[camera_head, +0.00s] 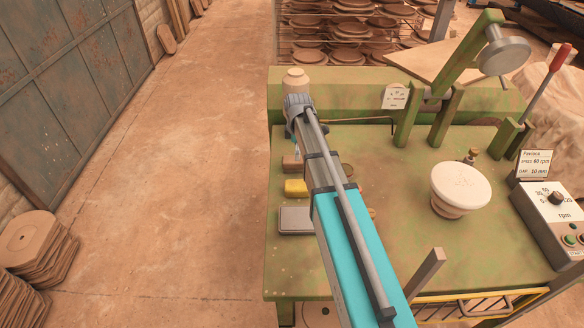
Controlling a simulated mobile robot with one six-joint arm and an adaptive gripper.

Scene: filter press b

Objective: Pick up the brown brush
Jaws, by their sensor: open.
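A small brown block-like thing (291,163), perhaps the brown brush, lies on the green table at its left side, just behind a yellow block. My arm covers its right part, so its full shape is hidden. My gripper (297,146) is at the far end of my arm, above the table's left side near the brown block. Its fingers are small and mostly hidden; it is open, and I see nothing held.
The green table (400,240) carries the yellow block (296,188), a grey rectangular thing (295,219), a beige jar (295,78) at the back, a white-topped round piece (460,188) and a control box (556,205). A green lever frame (450,65) rises at the back right.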

